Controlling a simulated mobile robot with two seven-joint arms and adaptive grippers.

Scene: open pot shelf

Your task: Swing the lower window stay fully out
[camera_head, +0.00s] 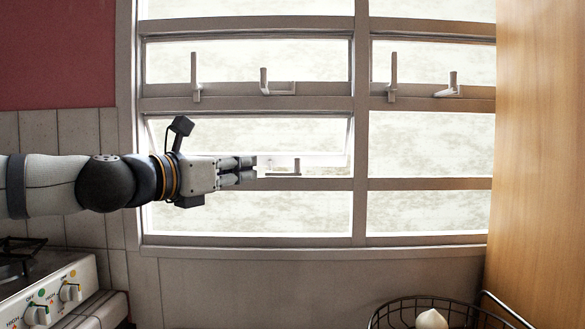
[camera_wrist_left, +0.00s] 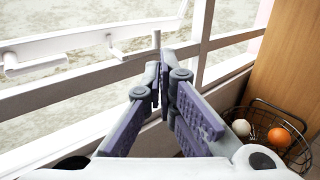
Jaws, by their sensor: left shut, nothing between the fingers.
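The lower window pane (camera_head: 230,130) hangs tilted from its frame in the left window column. The lower window stay (camera_head: 283,173), a small light bar with an upright peg, shows below that pane, just right of my left gripper (camera_head: 254,170). In the left wrist view the stay (camera_wrist_left: 135,49) and its peg lie just beyond my fingertips (camera_wrist_left: 163,80). The fingers are shut and empty. They look very near the peg, but I cannot tell whether they touch it. The gripper covers part of the pane's lower edge in the head view. My right gripper is not in view.
More handles and stays sit on the upper frame, such as an upright handle (camera_head: 195,77) and an L-shaped stay (camera_head: 275,88). A stove (camera_head: 50,290) stands lower left. A wire basket (camera_head: 390,315) and a wooden panel (camera_head: 540,150) are at right.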

